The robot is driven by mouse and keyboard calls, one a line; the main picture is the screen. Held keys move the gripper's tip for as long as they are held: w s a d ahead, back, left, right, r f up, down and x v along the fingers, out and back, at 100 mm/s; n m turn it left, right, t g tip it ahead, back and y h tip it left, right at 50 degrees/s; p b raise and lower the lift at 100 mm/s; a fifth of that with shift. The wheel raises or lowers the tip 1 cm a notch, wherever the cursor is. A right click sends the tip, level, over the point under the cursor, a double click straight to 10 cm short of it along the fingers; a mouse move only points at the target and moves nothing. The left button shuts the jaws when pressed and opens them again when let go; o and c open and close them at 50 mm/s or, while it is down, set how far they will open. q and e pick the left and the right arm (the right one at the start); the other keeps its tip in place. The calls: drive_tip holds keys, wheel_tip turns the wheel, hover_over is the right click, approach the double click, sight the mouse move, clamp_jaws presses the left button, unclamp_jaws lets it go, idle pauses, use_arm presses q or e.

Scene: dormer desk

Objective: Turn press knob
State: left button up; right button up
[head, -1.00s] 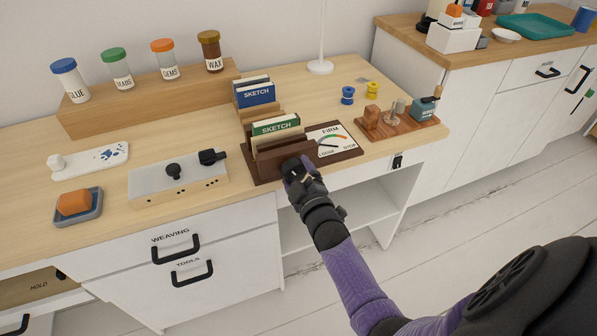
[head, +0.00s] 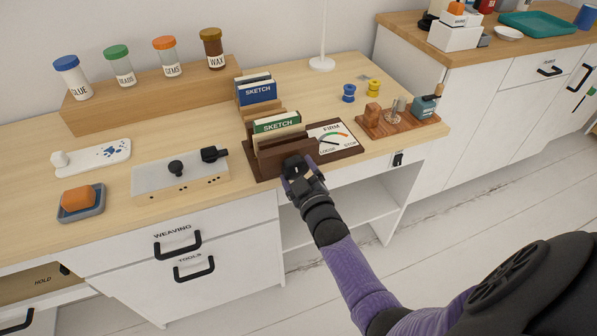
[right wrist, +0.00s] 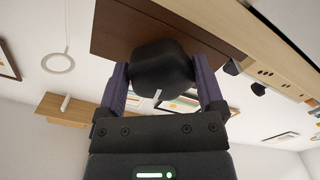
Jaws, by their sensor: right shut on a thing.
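The press (head: 347,151) is a dark brown wooden stand on the desk's front edge, with SKETCH pads held between its upright boards. A white dial (head: 331,137) marked FIRM, LOOSE and STOP lies on its base; its needle is too small to read surely. My right gripper (head: 299,166) is at the press's front. In the right wrist view its purple fingers are shut on the black press knob (right wrist: 161,68), one on each side. A short white mark shows on the knob's face. In the head view my gripper mostly hides the knob. My left gripper is not in view.
A grey box (head: 180,178) with black knobs stands left of the press. A wooden board with small tools (head: 392,124) is to its right, with blue and yellow spools (head: 349,93) behind. A shelf with several jars (head: 150,95) is at the back left.

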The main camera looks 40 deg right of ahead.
drive_tip(key=shift+f, duration=0.1)
drive_tip(key=o, duration=1)
drive_tip(key=shift+s, duration=0.25)
drive_tip(key=p+v, duration=0.3)
drive_tip(key=v, duration=0.6)
drive_tip(key=shift+s+p, duration=0.25)
drive_tip(key=shift+p, duration=0.05)
